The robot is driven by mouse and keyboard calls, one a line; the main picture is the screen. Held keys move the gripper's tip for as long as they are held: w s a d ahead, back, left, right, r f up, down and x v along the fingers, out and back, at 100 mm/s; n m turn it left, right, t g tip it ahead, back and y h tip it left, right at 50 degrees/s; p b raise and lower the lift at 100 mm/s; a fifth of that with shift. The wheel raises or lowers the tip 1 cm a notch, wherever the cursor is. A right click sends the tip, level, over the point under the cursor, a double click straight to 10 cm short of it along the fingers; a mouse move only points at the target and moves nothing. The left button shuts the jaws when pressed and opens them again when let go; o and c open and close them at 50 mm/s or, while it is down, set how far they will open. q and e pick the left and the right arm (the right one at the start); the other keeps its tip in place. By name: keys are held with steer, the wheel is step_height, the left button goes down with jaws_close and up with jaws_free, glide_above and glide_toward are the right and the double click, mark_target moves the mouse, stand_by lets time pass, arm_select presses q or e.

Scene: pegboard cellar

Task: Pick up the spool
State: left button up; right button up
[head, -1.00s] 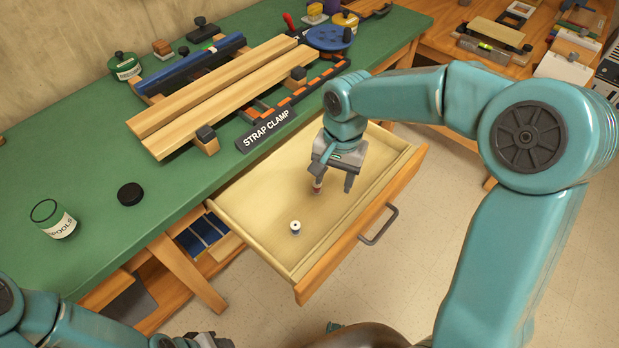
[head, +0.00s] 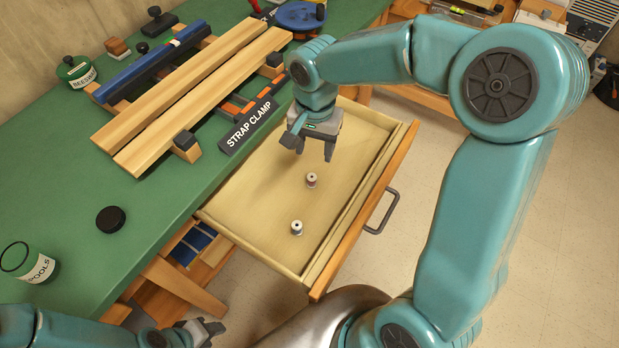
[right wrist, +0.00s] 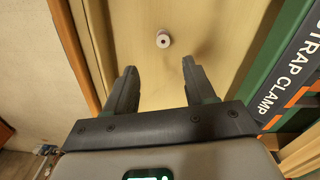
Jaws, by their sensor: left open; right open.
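Two small spools stand in the open drawer (head: 245,207). One spool with a reddish band (head: 311,180) is nearer my right gripper; the other, a whitish spool (head: 297,228), is nearer the drawer's front corner. My right gripper (head: 312,155) is open and empty above the drawer, pointing down, apart from both spools. In the right wrist view one spool (right wrist: 163,40) shows beyond and between the open fingers (right wrist: 159,66); I cannot tell surely which one. My left gripper (head: 207,329) is open at the bottom edge, empty as far as I see.
A green bench holds an open jar labelled SPOOLS (head: 28,262), a black lid (head: 110,219), a strap clamp sign (head: 245,128) and clamped wooden boards (head: 195,100). Open floor lies to the right.

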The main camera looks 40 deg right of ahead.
glide_above(312, 176)
steer(key=f, duration=0.6)
steer(key=shift+s+d+b, duration=0.15)
steer(key=shift+s+b, duration=0.15)
steer(key=shift+s+f, duration=0.1)
steer(key=shift+f, duration=0.3)
steer(key=f, duration=0.5)
steer(key=shift+w+b, duration=0.3)
steer(key=shift+w, duration=0.05)
jaws_close()
